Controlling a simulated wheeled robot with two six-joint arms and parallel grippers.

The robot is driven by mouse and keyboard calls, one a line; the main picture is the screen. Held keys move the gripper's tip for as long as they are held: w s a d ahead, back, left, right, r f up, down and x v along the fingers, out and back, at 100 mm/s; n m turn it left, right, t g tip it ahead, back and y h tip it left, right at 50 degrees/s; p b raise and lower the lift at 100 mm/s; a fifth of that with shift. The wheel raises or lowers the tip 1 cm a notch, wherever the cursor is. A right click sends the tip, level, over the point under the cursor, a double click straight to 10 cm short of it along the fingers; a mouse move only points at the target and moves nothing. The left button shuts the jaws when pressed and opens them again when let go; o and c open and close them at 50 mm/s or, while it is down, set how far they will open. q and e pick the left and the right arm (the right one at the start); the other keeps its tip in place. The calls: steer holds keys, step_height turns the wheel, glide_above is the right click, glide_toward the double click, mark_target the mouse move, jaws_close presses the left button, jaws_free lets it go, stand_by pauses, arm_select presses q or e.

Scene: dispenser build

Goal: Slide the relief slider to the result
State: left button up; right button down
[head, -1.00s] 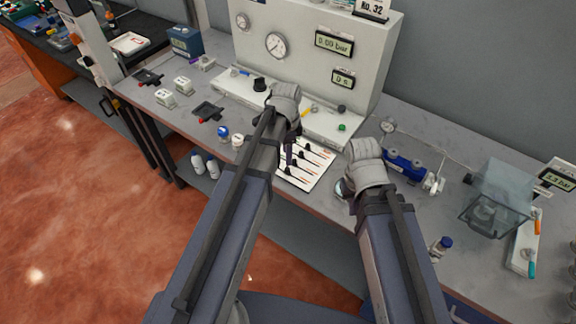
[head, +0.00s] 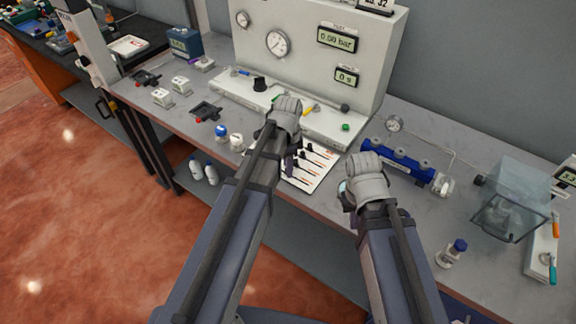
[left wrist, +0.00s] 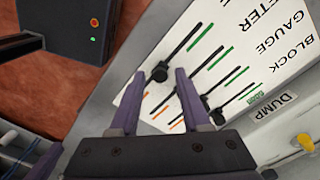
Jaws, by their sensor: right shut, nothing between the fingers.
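A white slider panel (head: 325,157) with several dark knobs in slots lies on the bench below my left gripper (head: 291,160). In the left wrist view the panel (left wrist: 262,50) carries slots with green and orange end marks and labels including METER, GAUGE and BLOCK. I cannot read which slot is relief. My left gripper (left wrist: 161,74) is open, with its purple fingertips either side of one black knob (left wrist: 159,73); contact is unclear. Other knobs (left wrist: 217,116) sit to its right. My right gripper (head: 347,196) is shut and empty right of the panel, mostly hidden by its wrist.
The gauge console (head: 310,45) stands behind, reading 0.00 bar and 0 s. A blue manifold (head: 398,162) lies beyond my right wrist. Small bottles (head: 229,139) stand left of the panel. A clear box (head: 512,200) and a blue-capped vial (head: 452,254) are at right.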

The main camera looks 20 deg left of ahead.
arm_select(q)
jaws_close()
steer(key=shift+d, duration=0.1)
stand_by(1.1)
